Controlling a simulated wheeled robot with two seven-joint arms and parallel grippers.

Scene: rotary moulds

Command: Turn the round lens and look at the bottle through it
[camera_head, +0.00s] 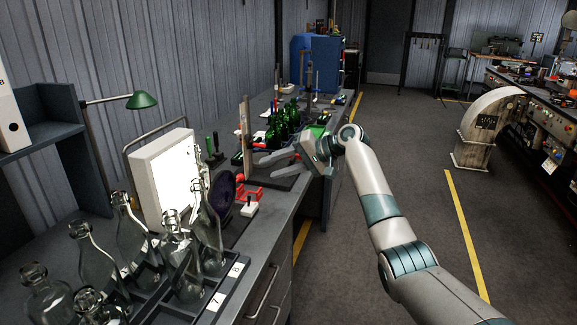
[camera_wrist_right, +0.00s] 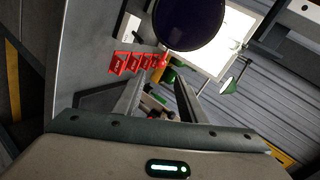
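The round lens (camera_head: 222,194) is a dark purple disc standing on the bench beside the lit panel. It shows large and dark at the top of the right wrist view (camera_wrist_right: 190,22). A clear stoppered bottle (camera_head: 209,232) stands in front of the lens in the head view and partly covers it. My right gripper (camera_head: 262,165) reaches over the bench beyond the lens, apart from it. In the right wrist view its two fingers (camera_wrist_right: 159,84) are spread with nothing clearly held between them. My left gripper is out of view.
A bright white panel (camera_head: 163,176) stands behind the lens. Several clear bottles (camera_head: 136,240) fill a dark numbered rack at the near left. Red numbered blocks (camera_wrist_right: 132,63) sit near the lens. Green bottles (camera_head: 284,122) stand farther back. The floor right of the bench is open.

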